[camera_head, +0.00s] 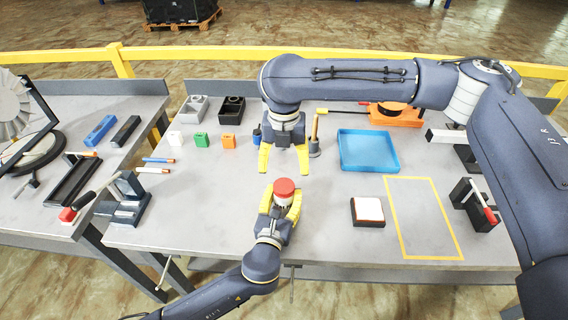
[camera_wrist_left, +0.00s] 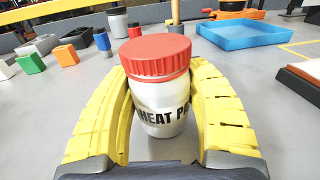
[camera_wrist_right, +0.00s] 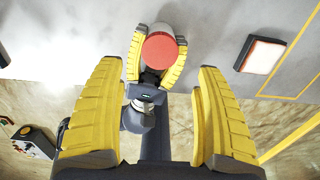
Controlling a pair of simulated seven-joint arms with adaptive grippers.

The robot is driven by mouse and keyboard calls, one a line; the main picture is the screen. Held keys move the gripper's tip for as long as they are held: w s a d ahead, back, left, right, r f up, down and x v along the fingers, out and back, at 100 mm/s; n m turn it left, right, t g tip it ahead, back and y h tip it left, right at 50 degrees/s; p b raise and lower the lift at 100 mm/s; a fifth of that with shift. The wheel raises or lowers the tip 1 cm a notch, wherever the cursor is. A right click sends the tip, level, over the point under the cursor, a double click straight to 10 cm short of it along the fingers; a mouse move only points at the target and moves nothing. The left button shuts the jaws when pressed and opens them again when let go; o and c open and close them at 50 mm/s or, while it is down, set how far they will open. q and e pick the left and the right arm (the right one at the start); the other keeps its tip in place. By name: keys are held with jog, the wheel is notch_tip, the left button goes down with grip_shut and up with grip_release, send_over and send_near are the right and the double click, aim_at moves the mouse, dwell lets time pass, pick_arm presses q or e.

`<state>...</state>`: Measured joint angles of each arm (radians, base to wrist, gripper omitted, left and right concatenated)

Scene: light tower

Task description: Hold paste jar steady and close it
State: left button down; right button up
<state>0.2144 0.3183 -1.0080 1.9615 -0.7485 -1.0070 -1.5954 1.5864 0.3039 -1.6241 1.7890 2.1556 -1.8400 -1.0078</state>
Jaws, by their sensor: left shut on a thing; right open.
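The paste jar (camera_wrist_left: 160,110) is a pale jar with dark lettering, and a red ridged lid (camera_wrist_left: 155,57) sits on its top. In the head view the red lid (camera_head: 284,187) shows near the table's front. My left gripper (camera_head: 279,200) is shut on the jar's body, one yellow finger on each side, and the jar looks upright. My right gripper (camera_head: 284,161) is open and empty, behind the jar in the head view. In the right wrist view the lid (camera_wrist_right: 160,50) lies beyond and between the open fingers, apart from them. Whether the lid is fully tightened cannot be told.
A small white-topped block (camera_head: 367,211) lies right of the jar. Green (camera_head: 201,140) and orange (camera_head: 228,141) blocks stand to the left. The table around the jar is clear.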

aim_at(284, 185)
jog(key=shift+f, duration=4)
jog(key=shift+c, duration=0.3)
jog(key=c, duration=1.3)
jog(key=m, duration=0.6)
jog(key=shift+m, duration=0.4)
jog(key=m, duration=0.8)
jog(key=shift+s, duration=0.1)
jog(key=o, duration=1.3)
